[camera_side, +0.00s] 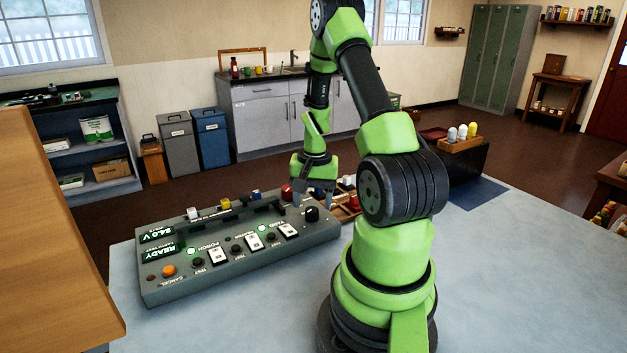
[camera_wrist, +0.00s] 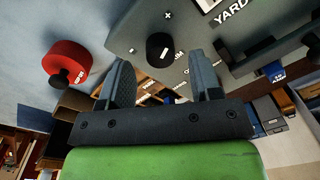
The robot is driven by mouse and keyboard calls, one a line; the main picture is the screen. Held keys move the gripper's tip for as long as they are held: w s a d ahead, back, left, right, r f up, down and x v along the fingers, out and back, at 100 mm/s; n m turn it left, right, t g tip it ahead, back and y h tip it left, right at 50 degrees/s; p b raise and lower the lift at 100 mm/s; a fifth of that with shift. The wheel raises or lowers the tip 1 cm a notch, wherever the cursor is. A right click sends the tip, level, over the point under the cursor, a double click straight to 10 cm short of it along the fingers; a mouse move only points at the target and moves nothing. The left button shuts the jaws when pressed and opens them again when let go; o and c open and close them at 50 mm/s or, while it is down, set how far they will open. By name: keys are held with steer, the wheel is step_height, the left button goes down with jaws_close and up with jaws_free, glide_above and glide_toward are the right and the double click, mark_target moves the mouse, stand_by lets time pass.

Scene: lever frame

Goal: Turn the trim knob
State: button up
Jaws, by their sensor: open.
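The trim knob is a round black knob with a white pointer line (camera_wrist: 163,47). It stands on the grey control panel (camera_wrist: 130,35), with a plus mark beside it and a partly hidden label. In the side view the black knob (camera_side: 312,213) is at the panel's right end. My gripper (camera_side: 314,193) is open and points down over that end. In the wrist view its two fingers (camera_wrist: 161,72) are spread, and the knob shows beyond the gap between them. I see no contact with the knob.
A red round-topped control (camera_side: 287,192) is close to my gripper, and it shows at left in the wrist view (camera_wrist: 66,60). A dark raised bar (camera_side: 240,212) runs along the panel. White rocker switches (camera_side: 288,230) are nearby. The blue-grey tabletop (camera_side: 500,270) is clear at right.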

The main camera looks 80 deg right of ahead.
mark_target(313, 209)
step_height(313, 209, up, 7)
steer(key=shift+s+r, duration=0.15)
stand_by(0.5)
steer(key=w+a+r+n+t+h, duration=0.1)
steer(key=w+a+r+n+t, duration=0.3)
steer(key=a+r, duration=0.75)
steer(key=s+a+r+n+t+y, duration=0.1)
steer(key=s+a+r+n, duration=0.1)
steer(key=a+n, duration=0.2)
steer(key=s+a+r+n+t+y, duration=0.1)
steer(key=s+a+r+n+y, duration=0.1)
steer(key=a, duration=0.9)
steer(key=shift+s+r+n+t, duration=0.4)
steer(key=shift+s+r+n, duration=0.25)
steer(key=shift+n, duration=0.35)
